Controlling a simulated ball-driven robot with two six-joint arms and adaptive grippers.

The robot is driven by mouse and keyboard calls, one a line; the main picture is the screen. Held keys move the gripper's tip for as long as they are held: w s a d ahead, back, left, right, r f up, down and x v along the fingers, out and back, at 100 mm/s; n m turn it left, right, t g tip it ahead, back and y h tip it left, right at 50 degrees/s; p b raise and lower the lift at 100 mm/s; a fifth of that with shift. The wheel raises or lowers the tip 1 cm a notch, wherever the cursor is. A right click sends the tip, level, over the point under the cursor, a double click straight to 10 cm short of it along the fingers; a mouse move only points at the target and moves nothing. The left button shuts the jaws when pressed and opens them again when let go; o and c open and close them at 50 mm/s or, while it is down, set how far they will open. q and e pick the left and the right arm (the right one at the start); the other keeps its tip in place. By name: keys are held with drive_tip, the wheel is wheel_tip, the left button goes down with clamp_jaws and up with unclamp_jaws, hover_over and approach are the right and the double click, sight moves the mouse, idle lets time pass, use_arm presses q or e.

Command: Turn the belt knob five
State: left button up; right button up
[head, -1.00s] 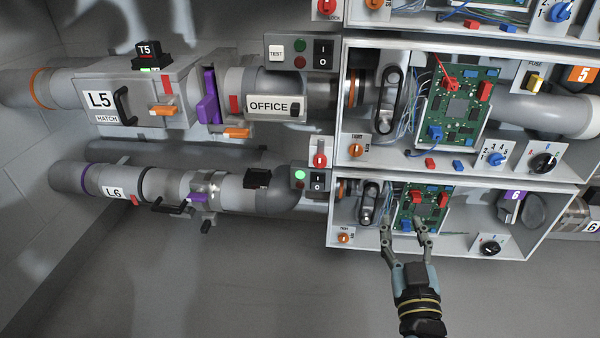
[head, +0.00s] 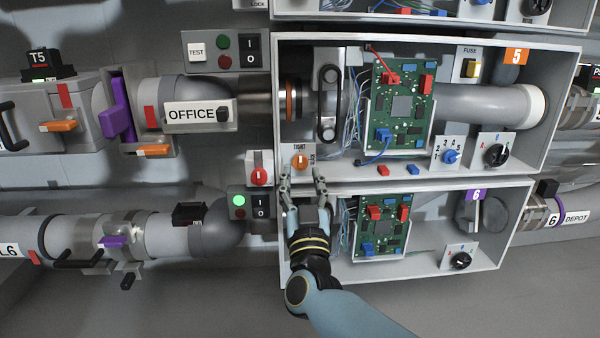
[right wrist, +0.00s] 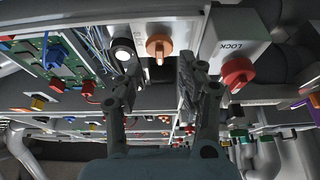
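The belt knob of box five is an orange dial (head: 300,161) on a white plate marked TIGHT, at the lower left of the box labelled 5. My right gripper (head: 301,172) is open, with its fingers pointing up and its tips just below and to either side of the knob. In the right wrist view, the orange knob (right wrist: 158,47) shows beyond the gap between the open fingers (right wrist: 160,72); I see no clear contact. My left gripper is not in view.
A red LOCK knob (head: 259,176) sits just left of the orange knob; it also shows in the right wrist view (right wrist: 238,73). The lower box's top edge (head: 430,183) runs close by the fingers. A green circuit board (head: 398,107) and wires stand to the right.

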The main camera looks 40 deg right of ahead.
sight(300, 162)
drive_tip(key=shift+b+x, duration=0.3)
drive_tip(key=shift+x, duration=1.55)
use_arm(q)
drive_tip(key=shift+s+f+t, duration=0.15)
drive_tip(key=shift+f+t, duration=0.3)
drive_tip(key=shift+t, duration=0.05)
use_arm(e)
drive_tip(key=shift+f, duration=0.1)
clamp_jaws()
